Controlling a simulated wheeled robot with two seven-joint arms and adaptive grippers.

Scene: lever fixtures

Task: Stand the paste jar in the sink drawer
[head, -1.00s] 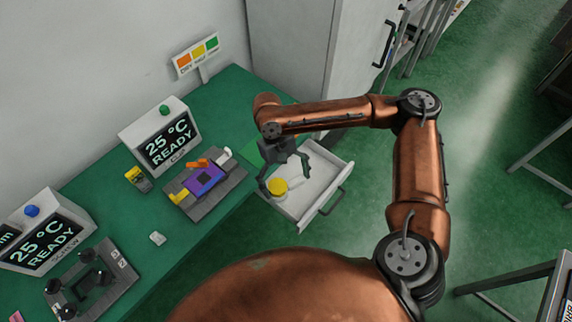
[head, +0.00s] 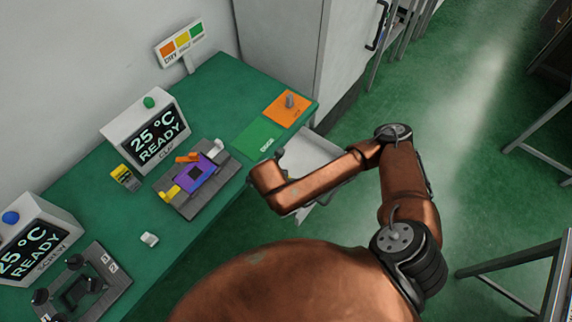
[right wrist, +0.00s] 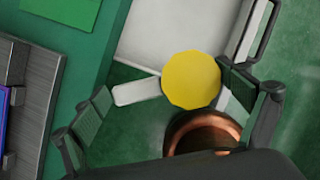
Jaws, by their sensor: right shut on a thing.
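The paste jar shows its yellow round lid (right wrist: 191,80) in the right wrist view. My right gripper (right wrist: 168,97) is shut on it, with the right finger against the lid. A pale bar runs from the lid toward the left finger; its nature is unclear. The jar overlaps the near edge of the open white sink drawer (right wrist: 180,30), with green floor showing beside it. I cannot tell its height over the drawer. In the head view the drawer (head: 303,152) is partly covered by my right arm, which also hides the jar and gripper. My left gripper is out of view.
The green bench (head: 208,90) holds a clamp fixture (head: 196,180), a display box (head: 147,130), an orange pad (head: 288,108) with a grey knob, and a green pad (head: 257,138). A grey cabinet (head: 280,50) stands behind. Open floor lies right of the drawer.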

